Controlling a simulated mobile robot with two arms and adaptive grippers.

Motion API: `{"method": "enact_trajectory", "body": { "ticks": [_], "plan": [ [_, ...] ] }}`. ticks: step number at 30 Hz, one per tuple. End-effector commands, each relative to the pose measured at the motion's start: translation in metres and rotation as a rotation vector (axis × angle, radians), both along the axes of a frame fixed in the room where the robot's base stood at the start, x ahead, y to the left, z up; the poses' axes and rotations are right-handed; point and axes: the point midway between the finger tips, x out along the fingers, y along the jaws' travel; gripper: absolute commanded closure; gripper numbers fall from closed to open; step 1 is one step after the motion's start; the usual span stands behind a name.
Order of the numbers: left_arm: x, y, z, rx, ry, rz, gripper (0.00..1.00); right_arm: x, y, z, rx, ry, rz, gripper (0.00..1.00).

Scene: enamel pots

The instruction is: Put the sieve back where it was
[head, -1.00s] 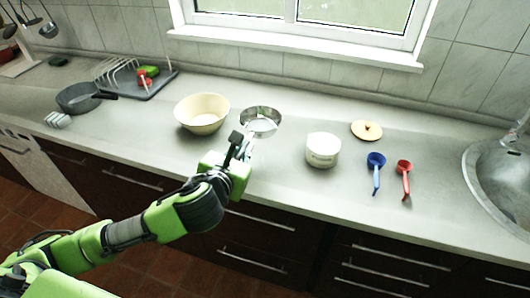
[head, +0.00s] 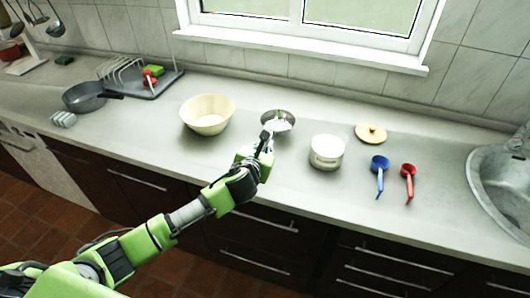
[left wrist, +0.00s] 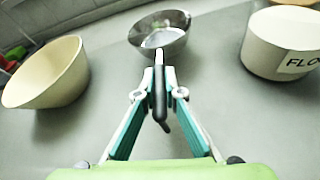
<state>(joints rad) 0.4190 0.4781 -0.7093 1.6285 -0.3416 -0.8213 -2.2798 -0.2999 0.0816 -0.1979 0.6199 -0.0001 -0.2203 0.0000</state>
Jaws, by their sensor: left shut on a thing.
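The sieve (head: 278,123) is a round shiny metal pan with a dark handle, between the cream bowl and the white pot in the head view. It also shows straight ahead in the left wrist view (left wrist: 159,36), with its handle running back to my fingers. My left gripper (head: 266,142) is shut on that handle; its fingertips also show in the left wrist view (left wrist: 160,96). The sieve is at or close above the counter; I cannot tell whether it touches. My right gripper is not in view.
The cream bowl (head: 207,115) stands left of the sieve and the white flour pot (head: 326,153) stands right. A round lid (head: 371,133), a blue scoop (head: 380,172) and a red scoop (head: 407,180) lie farther right. A grey pan (head: 88,97) and a dish rack (head: 140,78) are left.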

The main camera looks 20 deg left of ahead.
Motion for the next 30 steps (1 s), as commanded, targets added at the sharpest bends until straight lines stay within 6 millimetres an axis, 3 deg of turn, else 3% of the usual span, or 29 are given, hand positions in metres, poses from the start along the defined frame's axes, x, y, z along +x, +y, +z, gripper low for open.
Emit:
{"method": "enact_trajectory", "body": {
  "ticks": [1, 5, 17, 18, 19, 30],
  "plan": [
    [-0.002, 0.000, -0.011, -0.002, 0.007, 0.002, 1.00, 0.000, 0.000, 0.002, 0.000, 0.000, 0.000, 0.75],
    [-0.002, 0.000, -0.025, 0.000, 0.004, 0.001, 1.00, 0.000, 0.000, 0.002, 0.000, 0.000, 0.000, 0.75],
    [-0.001, 0.000, -0.031, 0.000, 0.002, 0.000, 1.00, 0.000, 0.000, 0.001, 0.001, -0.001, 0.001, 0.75],
    [-0.002, 0.000, -0.031, 0.000, 0.003, 0.001, 0.81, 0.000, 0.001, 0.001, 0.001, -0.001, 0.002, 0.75],
    [-0.002, 0.000, -0.031, 0.000, 0.003, 0.001, 0.74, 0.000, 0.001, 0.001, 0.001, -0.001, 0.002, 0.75],
    [-0.002, 0.000, -0.028, 0.000, 0.003, 0.001, 0.74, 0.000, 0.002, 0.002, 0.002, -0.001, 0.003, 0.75]
  ]
}}
